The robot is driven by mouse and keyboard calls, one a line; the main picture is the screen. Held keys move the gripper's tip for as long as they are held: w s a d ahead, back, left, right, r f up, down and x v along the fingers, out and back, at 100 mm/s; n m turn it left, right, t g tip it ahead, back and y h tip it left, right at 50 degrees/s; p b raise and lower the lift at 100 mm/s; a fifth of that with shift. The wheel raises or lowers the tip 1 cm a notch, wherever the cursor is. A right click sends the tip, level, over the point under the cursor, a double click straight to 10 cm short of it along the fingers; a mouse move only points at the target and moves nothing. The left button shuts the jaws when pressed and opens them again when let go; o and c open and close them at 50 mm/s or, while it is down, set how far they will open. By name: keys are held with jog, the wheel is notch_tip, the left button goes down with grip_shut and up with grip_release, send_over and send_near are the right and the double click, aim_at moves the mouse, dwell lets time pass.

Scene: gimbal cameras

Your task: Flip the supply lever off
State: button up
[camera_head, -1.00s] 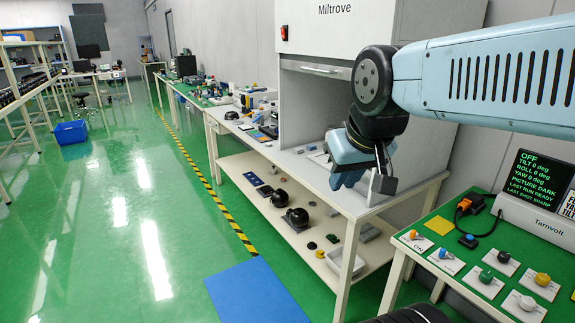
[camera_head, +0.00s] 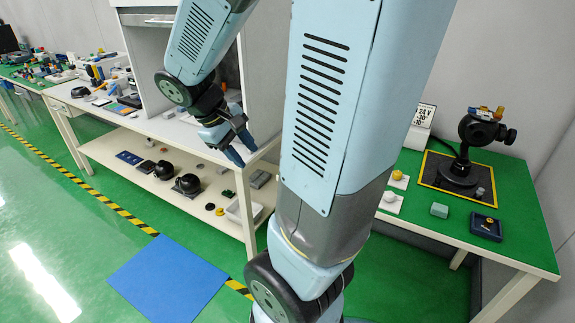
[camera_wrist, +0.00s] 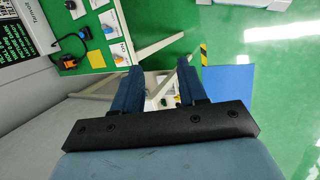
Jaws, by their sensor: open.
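I cannot single out the supply lever for certain. In the wrist view, a white card (camera_wrist: 122,50) marked with letters that look like ON stands at the edge of the green bench, and another white card (camera_wrist: 110,22) with coloured parts is beside it. The levers on them are too small to read. My gripper (camera_wrist: 160,70) is open and empty, with two dark blue fingers apart. In the head view my gripper (camera_head: 240,148) hangs over the near end of the white bench, left of the green bench, away from the cards. My own arm hides part of the green bench there.
An orange-and-black device (camera_wrist: 68,60), a yellow square (camera_wrist: 96,59) and a text screen (camera_wrist: 15,35) are on the green bench. A black gimbal (camera_head: 466,150), a teal block (camera_head: 439,210) and knob cards (camera_head: 398,180) stand there. A blue mat (camera_head: 168,280) lies on clear floor.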

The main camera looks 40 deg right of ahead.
jog(key=w+d+f+n+t+h, duration=0.1)
jog(key=w+d+f+n+h, duration=0.3)
jog(key=f, duration=0.4)
jog(key=w+d+f+n+t+h, duration=0.1)
jog(key=w+d+f+n+h, duration=0.2)
jog(key=d+f+n+h, duration=0.35)
jog(key=w+d+f+n+h, duration=0.35)
jog(key=f+n, duration=0.25)
jog(key=f, duration=0.4)
jog(key=shift+t+y, duration=0.3)
jog(key=shift+y, duration=0.2)
jog(key=d, duration=1.4)
jog(key=shift+w, duration=0.25)
grip_shut()
